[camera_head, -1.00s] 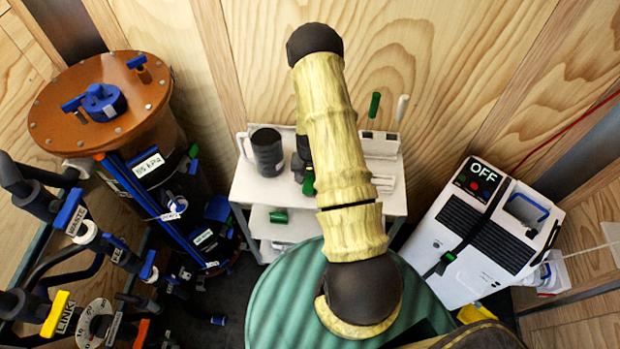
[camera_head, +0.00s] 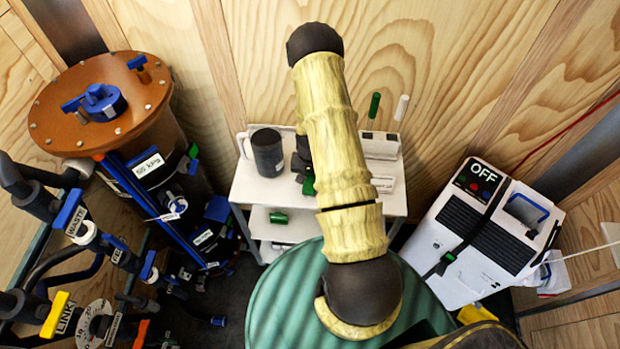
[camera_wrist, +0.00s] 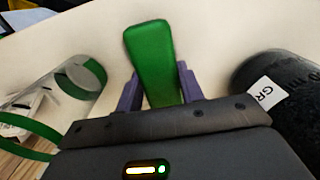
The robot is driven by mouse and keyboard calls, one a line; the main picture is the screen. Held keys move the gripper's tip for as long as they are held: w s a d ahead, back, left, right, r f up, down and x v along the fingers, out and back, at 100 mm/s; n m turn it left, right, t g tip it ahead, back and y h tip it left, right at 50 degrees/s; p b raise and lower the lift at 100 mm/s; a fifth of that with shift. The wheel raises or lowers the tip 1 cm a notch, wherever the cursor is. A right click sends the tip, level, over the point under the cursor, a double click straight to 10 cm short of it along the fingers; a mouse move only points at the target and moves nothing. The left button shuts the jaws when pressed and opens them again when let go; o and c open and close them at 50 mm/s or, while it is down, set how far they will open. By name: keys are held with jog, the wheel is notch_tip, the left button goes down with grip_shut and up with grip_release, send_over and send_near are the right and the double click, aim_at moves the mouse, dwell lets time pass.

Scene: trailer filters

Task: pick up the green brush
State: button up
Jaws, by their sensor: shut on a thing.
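The green brush (camera_wrist: 150,55) shows in the wrist view as a long, smooth green piece, wider at its far end. It stands between the two purple fingers of my gripper (camera_wrist: 158,85), which is shut on it. In the head view my arm hides most of the gripper. Only a dark part of it (camera_head: 302,165) shows left of the arm, over the white cart, with a small green piece just below it that appears to be the brush. I cannot tell whether the brush touches the cart top.
A dark mug (camera_head: 267,152) stands on the white cart (camera_head: 258,188) close to the gripper. A green item (camera_head: 278,217) lies on the lower shelf. The wooden wall is close behind.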

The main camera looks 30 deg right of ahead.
notch_tip(320, 180, up, 10)
jog(key=shift+f+b, duration=0.1)
jog(key=shift+b, duration=1.05)
